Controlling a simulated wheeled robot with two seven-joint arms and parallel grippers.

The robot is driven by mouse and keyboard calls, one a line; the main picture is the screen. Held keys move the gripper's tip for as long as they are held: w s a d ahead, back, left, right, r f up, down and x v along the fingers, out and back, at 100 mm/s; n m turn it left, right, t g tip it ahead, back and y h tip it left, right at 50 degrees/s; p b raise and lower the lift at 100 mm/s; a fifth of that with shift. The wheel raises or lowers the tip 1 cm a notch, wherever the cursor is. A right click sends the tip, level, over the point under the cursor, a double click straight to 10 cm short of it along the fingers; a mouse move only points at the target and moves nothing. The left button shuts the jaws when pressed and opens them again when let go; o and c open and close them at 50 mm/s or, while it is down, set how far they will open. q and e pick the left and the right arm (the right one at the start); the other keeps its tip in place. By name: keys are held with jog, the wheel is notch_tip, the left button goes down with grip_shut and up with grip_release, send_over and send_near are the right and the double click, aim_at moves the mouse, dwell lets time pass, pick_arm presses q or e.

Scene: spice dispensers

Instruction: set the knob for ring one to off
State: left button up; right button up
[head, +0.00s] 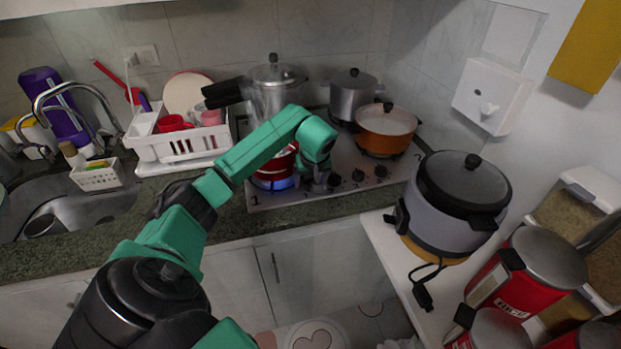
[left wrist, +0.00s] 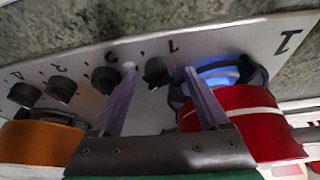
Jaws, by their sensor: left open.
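The stove (head: 345,150) has a row of black knobs along its front edge. In the left wrist view, the ring-one knob (left wrist: 157,73) is beside a printed 1, between the fingertips of my left gripper (left wrist: 159,69). The gripper is open, one finger on each side of the knob; I cannot tell if either touches it. In the head view my left gripper (head: 317,182) is low over the front of the stove and hides that knob. Ring one's blue flame (head: 275,183) burns under a red pot (left wrist: 242,112). My right gripper is not in view.
Three other knobs are to the right in the head view, the closest (head: 335,180) beside my gripper. An orange pan (head: 385,139), a grey pot (head: 352,88) and a steel pot (head: 268,95) stand on the stove. A cooker (head: 445,215) is on the right counter.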

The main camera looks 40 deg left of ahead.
pick_arm(q)
jog(key=shift+f, duration=0.1)
grip_shut()
jog(key=shift+n, duration=0.3)
jog(key=shift+w+n+g, duration=0.1)
jog(key=shift+n+g, duration=0.2)
jog(key=shift+n, duration=0.3)
jog(key=n+g+p, duration=0.1)
jog(key=n, duration=0.2)
jog(key=shift+w+d+y, duration=0.1)
jog(key=shift+w+y, duration=0.05)
jog(key=shift+y, duration=0.25)
jog(key=n+g, duration=0.1)
jog(key=n, duration=0.1)
jog(key=n+g, duration=0.1)
jog(key=n, duration=0.2)
jog(key=shift+w, duration=0.2)
grip_release()
